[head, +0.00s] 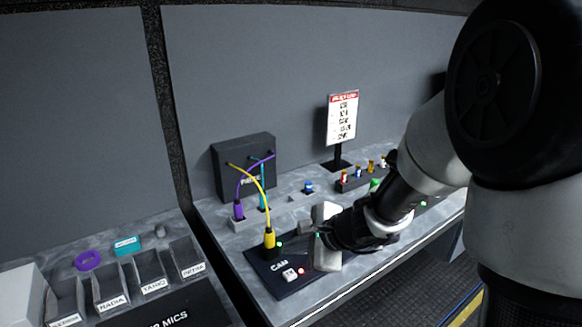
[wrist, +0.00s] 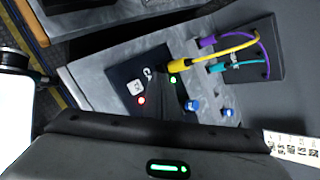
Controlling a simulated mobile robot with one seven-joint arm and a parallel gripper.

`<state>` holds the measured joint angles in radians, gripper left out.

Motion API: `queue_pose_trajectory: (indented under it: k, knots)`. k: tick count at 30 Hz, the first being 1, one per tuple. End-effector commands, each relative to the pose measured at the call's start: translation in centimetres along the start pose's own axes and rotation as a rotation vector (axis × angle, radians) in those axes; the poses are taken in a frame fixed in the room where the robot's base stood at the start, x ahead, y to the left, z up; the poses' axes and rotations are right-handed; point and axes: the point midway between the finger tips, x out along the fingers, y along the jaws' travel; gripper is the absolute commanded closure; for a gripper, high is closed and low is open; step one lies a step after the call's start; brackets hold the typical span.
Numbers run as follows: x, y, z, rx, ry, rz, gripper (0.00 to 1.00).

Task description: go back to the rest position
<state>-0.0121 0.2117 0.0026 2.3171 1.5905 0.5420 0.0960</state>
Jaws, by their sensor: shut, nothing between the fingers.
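My gripper (head: 325,238) is at the end of my arm, which reaches in from the right over the grey counter in the head view. It is shut and empty, just right of the yellow plug on the CAM panel. Its fingertips are hard to make out. The dark CAM panel (head: 281,266) holds the upright yellow plug (head: 269,238), a white switch (head: 290,274), a red light and green lights. The panel (wrist: 135,72) also shows in the wrist view, with the yellow plug (wrist: 178,64) in it. My gripper stands apart from the plug there.
A dark box (head: 229,166) with yellow, purple and teal cables stands at the back. A sign (head: 343,119) on a stand is behind my arm, near a rack of small coloured connectors (head: 352,182). Labelled bins (head: 148,270), a purple ring (head: 88,260) and a teal item (head: 126,245) are at left.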

Motion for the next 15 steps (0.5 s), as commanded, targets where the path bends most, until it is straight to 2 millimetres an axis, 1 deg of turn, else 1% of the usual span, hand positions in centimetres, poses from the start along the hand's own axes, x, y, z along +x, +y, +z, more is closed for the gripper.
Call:
queue_pose_trajectory:
  k: [2,4,5,6,8,9,11,12,15]
  knots:
    - [-2.1,-0.3,1.8,-0.127,-0.02,0.003,1.0]
    - [-4.7,0.2,3.6,-0.297,-0.037,0.021,1.0]
    - [-5.9,0.6,4.4,-0.383,-0.043,0.033,1.0]
    - [-7.7,1.2,5.3,-0.503,-0.043,0.051,1.0]
    - [-10.4,2.6,6.0,-0.687,-0.033,0.091,1.0]
    - [-12.1,3.6,6.2,-0.804,-0.017,0.12,1.0]
    - [-14.4,5.0,6.0,-0.957,0.015,0.168,1.0]
    - [-15.8,5.7,5.7,-1.045,0.04,0.198,1.0]
    - [-18.8,7.2,4.5,-1.223,0.107,0.273,1.0]
